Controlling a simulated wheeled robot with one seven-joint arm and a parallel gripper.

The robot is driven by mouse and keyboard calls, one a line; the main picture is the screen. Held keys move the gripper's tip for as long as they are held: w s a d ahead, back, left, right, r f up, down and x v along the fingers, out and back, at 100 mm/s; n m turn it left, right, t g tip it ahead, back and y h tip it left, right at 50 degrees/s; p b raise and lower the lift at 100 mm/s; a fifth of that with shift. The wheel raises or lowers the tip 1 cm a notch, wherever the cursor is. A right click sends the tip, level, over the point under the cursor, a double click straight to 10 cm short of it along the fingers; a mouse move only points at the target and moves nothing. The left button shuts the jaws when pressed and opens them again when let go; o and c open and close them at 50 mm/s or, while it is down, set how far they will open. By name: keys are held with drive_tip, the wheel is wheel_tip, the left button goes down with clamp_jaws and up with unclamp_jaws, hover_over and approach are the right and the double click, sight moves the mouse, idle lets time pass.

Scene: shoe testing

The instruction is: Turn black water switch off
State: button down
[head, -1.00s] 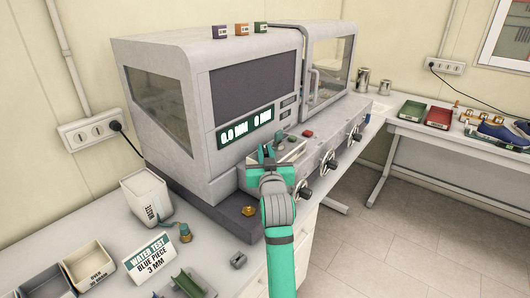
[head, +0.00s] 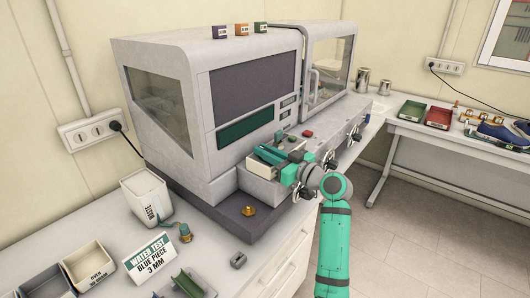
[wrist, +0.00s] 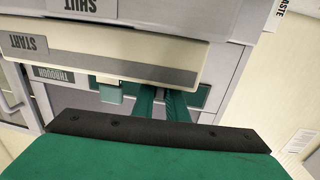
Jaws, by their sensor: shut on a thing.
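The grey test machine (head: 150,65) stands on the bench. My gripper (head: 290,174) is at its lower front, beside the pale open-topped box (head: 262,168) that holds a teal piece (head: 268,155). In the wrist view my green fingers (wrist: 164,102) reach in close under a pale bar with a START label (wrist: 27,43). They are shut on a narrow dark part between them, mostly hidden. I cannot tell for sure that it is the black water switch. A THROUGH label (wrist: 54,75) shows to the left of the fingers.
More round controls (head: 330,160) line the machine's front to the right. The display (head: 245,127) is blank. A white waste bin (head: 147,195) and a water test sign (head: 150,258) stand at left. The floor at right is clear.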

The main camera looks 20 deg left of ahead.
drive_tip(key=shift+f+n+g+y, duration=0.25)
drive_tip(key=shift+n+g, duration=0.35)
drive_tip(key=shift+g, duration=0.3)
drive_tip(key=c, duration=1.8)
unclamp_jaws()
drive_tip(key=shift+o, duration=0.2)
drive_tip(key=shift+r, duration=0.1)
drive_tip(key=v, duration=1)
drive_tip(key=shift+s+d, duration=0.2)
drive_tip(key=shift+d, duration=0.15)
